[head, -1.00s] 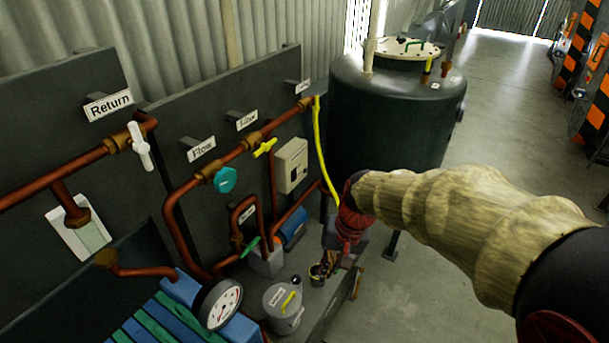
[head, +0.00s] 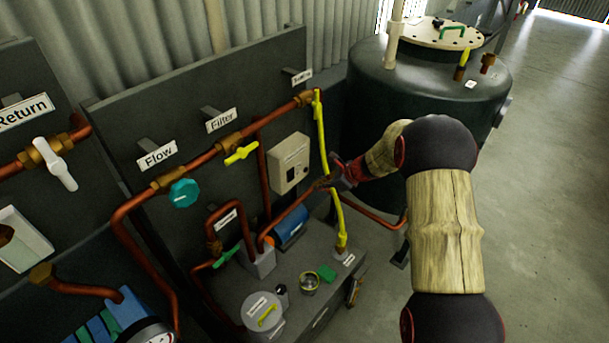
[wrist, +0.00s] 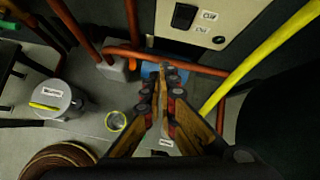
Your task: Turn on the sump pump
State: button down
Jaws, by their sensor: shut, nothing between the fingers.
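A beige switch box (head: 290,164) is on the dark panel, left of the yellow hose. In the wrist view the box (wrist: 232,22) fills the upper right, with a black rocker switch (wrist: 185,16) and small labels that I cannot read surely. A blue unit (head: 291,229), perhaps the pump, sits below the box by the copper pipes. My gripper (head: 328,178) is at the hose, just right of and slightly below the box. In the wrist view my gripper (wrist: 165,78) is shut and empty, its fingertips below the switch and apart from it.
The yellow hose (head: 322,140) runs down close to my gripper. A copper pipe (wrist: 200,67) crosses behind the fingers. A grey lidded pot (head: 262,313) and a small round can (head: 310,282) stand on the base below. A dark green tank (head: 440,105) is to the right.

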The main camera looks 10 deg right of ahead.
aim_at(291, 175)
jog(key=shift+w+d+r+m+t, duration=0.1)
jog(key=shift+w+d+r+m, duration=0.15)
jog(key=shift+m, duration=0.25)
jog(key=shift+w+d+r+m+t, duration=0.1)
jog(key=shift+w+m, duration=0.25)
jog(key=shift+m, duration=0.15)
jog(key=shift+w+d+r+m+t, duration=0.1)
jog(key=shift+w+d+r+m, duration=0.15)
jog(key=shift+m, duration=0.25)
jog(key=shift+a+f, duration=0.15)
jog(key=shift+a, duration=0.05)
jog(key=r+b+x, duration=0.1)
jog(key=x, duration=0.5)
jog(key=w+b+x, duration=0.1)
jog(key=x, duration=0.6)
jog(key=shift+w+a+r, duration=0.3)
jog(key=shift+a+r, duration=0.1)
